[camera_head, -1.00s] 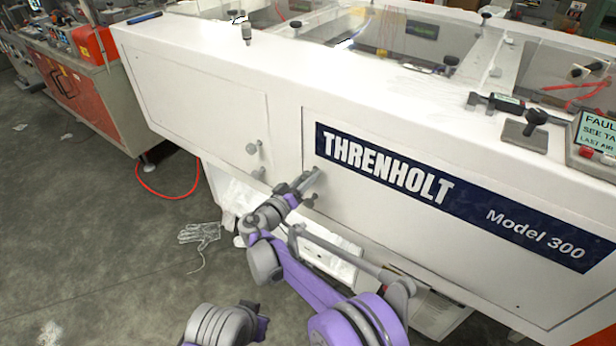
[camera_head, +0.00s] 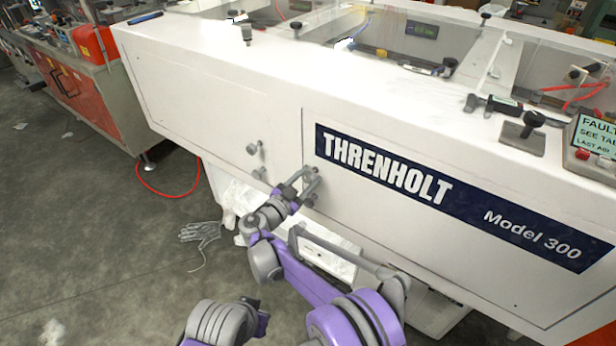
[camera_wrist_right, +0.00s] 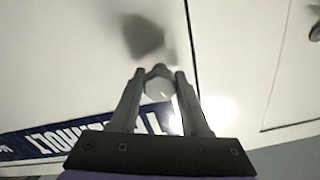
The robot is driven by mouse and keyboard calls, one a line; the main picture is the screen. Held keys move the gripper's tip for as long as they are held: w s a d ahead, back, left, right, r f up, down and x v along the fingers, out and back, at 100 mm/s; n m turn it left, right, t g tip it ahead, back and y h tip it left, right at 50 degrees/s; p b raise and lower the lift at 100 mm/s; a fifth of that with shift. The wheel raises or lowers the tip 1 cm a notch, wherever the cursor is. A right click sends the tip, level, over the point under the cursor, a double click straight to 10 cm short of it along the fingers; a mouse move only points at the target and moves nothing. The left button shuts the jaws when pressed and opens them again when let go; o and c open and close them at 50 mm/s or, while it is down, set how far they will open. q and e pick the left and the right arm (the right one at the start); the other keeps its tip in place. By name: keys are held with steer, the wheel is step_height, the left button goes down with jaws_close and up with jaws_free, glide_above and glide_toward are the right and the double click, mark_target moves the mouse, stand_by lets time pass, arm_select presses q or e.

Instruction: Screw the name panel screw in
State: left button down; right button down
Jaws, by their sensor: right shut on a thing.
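The name panel (camera_head: 400,240) is the white door with the dark blue "THRENHOLT Model 300" strip (camera_head: 450,197). The name panel screw is a grey knob at its left edge; in the right wrist view its faceted head (camera_wrist_right: 158,88) sits between my right fingertips. My right gripper (camera_head: 312,175) is at the panel's left edge, shut on the screw, and its two fingers (camera_wrist_right: 158,80) flank the head. The screw's shaft and hole are hidden. My left gripper is not in view.
Two grey knobs (camera_head: 253,148) stand out from the panel to the left. A glove (camera_head: 201,232) and a red hose (camera_head: 170,194) lie on the floor.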

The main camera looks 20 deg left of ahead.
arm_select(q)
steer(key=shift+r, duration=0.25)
arm_select(e)
steer(key=shift+m, duration=1.7)
steer(key=shift+c, duration=1.9)
jaws_free()
steer(key=shift+s, duration=0.15)
